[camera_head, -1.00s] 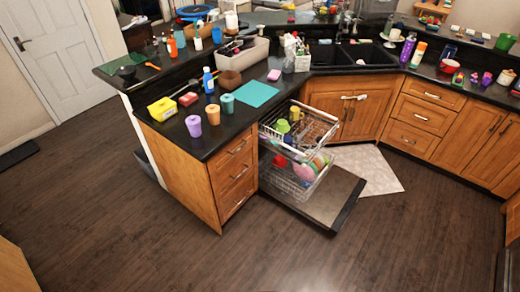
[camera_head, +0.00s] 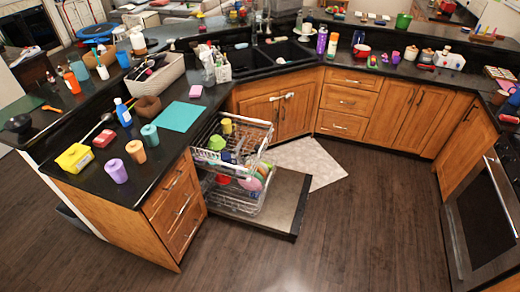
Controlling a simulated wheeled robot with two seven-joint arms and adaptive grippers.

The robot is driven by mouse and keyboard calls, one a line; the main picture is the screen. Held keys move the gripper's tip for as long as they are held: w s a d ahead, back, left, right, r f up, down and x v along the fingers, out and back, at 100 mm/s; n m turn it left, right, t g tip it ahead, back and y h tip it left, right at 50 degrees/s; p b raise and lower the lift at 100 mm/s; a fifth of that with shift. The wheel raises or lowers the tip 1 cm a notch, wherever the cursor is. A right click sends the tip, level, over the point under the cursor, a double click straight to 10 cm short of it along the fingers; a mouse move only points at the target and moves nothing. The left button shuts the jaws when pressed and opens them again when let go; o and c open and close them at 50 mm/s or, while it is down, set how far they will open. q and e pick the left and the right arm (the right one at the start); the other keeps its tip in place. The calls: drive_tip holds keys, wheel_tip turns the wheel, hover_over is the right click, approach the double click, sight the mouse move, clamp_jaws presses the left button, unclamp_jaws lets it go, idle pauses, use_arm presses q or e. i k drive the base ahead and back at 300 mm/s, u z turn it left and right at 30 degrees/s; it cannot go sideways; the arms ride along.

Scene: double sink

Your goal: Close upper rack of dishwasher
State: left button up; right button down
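The dishwasher stands open at the end of the left counter run, with its door (camera_head: 285,205) folded down flat near the floor. The upper rack (camera_head: 262,142) is pulled out over the door and holds a yellow cup (camera_head: 226,126) and a green item (camera_head: 217,142). The lower rack (camera_head: 225,197) is also out beneath it and holds colourful plates and bowls (camera_head: 252,183). Neither of my grippers shows in the head view, and nothing touches the racks.
Dark wooden floor (camera_head: 330,240) is free in front of the dishwasher. A pale mat (camera_head: 312,160) lies behind the door. Drawers (camera_head: 172,205) flank the dishwasher on the left. The oven (camera_head: 490,215) stands at the right. Cups and bottles crowd the black counter (camera_head: 160,155).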

sight(244, 178)
drive_tip(key=z, duration=0.3)
drive_tip(key=i, duration=0.65)
drive_tip(key=u, duration=0.6)
drive_tip(key=i, duration=0.75)
drive_tip(key=u, duration=0.85)
